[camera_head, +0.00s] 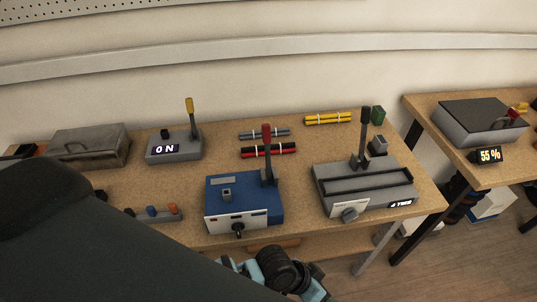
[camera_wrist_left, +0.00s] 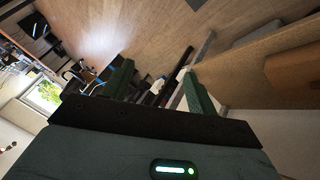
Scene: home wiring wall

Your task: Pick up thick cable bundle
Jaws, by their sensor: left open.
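Three cable bundles lie near the back of the wooden workbench in the head view: a grey one (camera_head: 264,134), a red and black one (camera_head: 268,151) and a yellow one (camera_head: 328,118). I cannot tell which is the thick one. White ties show on them. My left gripper (camera_wrist_left: 160,88) shows in the left wrist view with its two green fingers spread apart and no cable between them. It faces the floor and the bench's underside, away from the bundles. My dark left arm fills the lower left of the head view. My right gripper is out of view.
A display box (camera_head: 174,148) and a grey metal case (camera_head: 90,146) are left. A second table (camera_head: 430,112) stands right.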

